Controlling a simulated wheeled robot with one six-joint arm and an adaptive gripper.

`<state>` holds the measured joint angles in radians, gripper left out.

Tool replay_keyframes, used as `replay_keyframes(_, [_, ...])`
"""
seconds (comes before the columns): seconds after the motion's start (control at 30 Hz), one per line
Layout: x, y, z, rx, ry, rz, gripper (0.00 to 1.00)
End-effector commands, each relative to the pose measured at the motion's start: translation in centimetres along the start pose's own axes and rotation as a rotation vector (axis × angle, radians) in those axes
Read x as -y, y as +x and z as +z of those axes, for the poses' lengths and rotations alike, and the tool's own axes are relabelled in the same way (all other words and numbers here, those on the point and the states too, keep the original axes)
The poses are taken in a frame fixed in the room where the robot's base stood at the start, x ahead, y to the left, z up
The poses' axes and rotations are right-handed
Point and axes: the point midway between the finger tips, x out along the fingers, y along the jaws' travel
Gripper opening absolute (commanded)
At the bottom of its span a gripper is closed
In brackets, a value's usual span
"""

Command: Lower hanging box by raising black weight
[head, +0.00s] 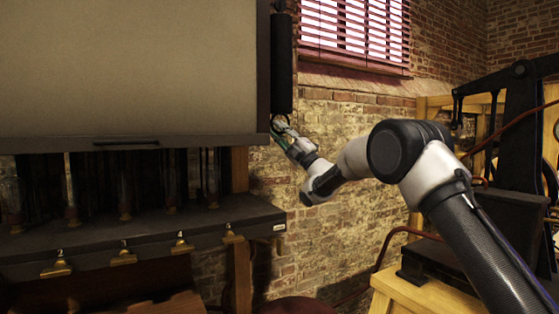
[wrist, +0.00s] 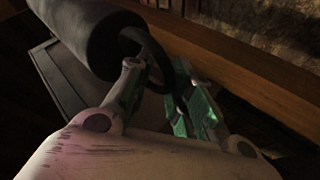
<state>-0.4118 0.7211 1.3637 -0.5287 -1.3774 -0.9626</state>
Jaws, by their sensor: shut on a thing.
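The black weight (head: 282,65) is a dark upright cylinder hanging beside the right edge of the box. It also shows in the wrist view (wrist: 82,35), with a dark ring (wrist: 150,58) at its end. My gripper (head: 281,125) is at the weight's lower end. In the wrist view my gripper (wrist: 158,85) has its fingers around the ring, shut on it. The hanging box (head: 130,70) is large, with a pale front and dark frame, and fills the upper left. A dark handle (head: 126,143) runs along its bottom edge. The weight's top is near the picture's upper edge.
Below the box, several glass jars (head: 70,195) stand on a dark shelf (head: 150,232) with brass fittings along its front. A brick wall (head: 340,150) and a window with blinds (head: 355,30) are behind. Wooden framing and black machinery (head: 520,120) stand at the right.

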Motion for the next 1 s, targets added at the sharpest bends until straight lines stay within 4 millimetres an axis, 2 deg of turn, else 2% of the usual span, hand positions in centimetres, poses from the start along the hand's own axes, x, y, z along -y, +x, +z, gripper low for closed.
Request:
replay_keyframes(0.03, [-1.1,1.1,-0.2,-0.004,-0.001,0.000,0.00])
replay_keyframes(0.2, [-4.2,3.8,-0.1,-0.002,0.001,-0.002,0.00])
replay_keyframes(0.4, [-6.4,5.7,-0.1,-0.001,0.002,-0.006,0.00])
replay_keyframes(0.97, [-7.9,6.8,-0.1,0.001,0.002,0.000,0.00])
replay_keyframes(1.0, [-8.0,6.8,-0.1,0.001,0.002,0.000,0.26])
